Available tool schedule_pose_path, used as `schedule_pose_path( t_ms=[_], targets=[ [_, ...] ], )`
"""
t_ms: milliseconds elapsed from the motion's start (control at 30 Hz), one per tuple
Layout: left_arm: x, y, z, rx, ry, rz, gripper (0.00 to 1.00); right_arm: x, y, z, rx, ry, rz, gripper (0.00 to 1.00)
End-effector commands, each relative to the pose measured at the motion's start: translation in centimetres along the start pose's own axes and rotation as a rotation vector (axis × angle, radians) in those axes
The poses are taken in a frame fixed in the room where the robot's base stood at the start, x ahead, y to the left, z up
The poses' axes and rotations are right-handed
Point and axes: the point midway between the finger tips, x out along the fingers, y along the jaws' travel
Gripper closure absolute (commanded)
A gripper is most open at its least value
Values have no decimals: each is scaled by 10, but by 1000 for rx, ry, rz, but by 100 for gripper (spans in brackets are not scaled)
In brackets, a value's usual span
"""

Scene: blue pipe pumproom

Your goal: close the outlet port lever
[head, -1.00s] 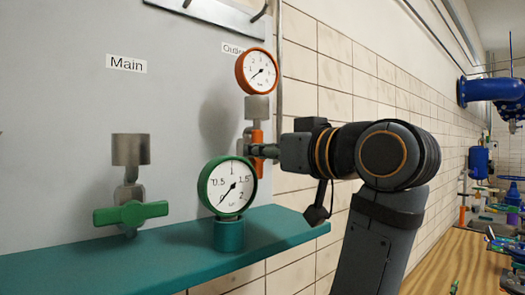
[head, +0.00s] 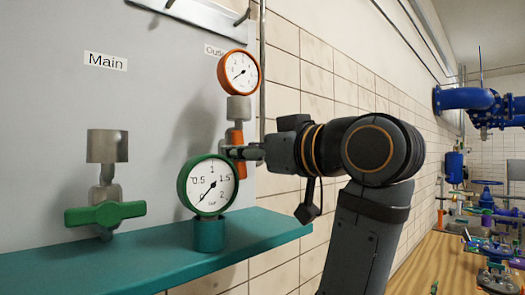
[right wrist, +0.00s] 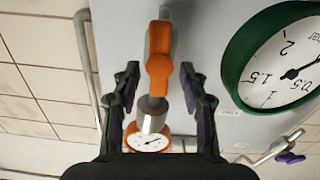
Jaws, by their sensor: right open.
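The outlet port lever is an orange handle (head: 237,138) below the orange-rimmed gauge (head: 238,72) on the grey panel. It stands upright, in line with the metal fitting under the gauge. My right gripper (head: 232,152) is at the lever, partly hidden by the green gauge. In the right wrist view, the orange lever (right wrist: 160,62) lies between the two open fingers (right wrist: 158,90), with a gap on each side. The orange gauge (right wrist: 152,142) shows beyond them. My left gripper is not in view.
A green-rimmed gauge (head: 208,185) stands on the teal shelf (head: 140,256), close in front of my right gripper. The Main valve's green lever (head: 105,213) is crosswise at the left. A tiled wall and blue pipes (head: 470,100) are to the right.

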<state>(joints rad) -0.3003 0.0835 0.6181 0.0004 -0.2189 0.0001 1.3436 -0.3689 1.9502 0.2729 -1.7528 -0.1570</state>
Motion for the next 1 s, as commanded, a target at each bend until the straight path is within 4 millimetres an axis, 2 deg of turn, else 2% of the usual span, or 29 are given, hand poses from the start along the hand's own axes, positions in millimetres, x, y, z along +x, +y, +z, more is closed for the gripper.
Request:
schedule_pose_path(
  t_ms=[300,500,867,933,1000],
  targets=[
    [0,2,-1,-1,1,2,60,-75,2,-1,-6,3,9,57],
    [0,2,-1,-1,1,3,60,-104,1,0,-3,1,5,57],
    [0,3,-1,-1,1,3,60,-110,0,1,-1,-1,1,57],
    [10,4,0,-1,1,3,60,-108,0,5,-1,0,1,57],
    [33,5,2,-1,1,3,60,-104,0,14,0,1,0,57]
  ],
)
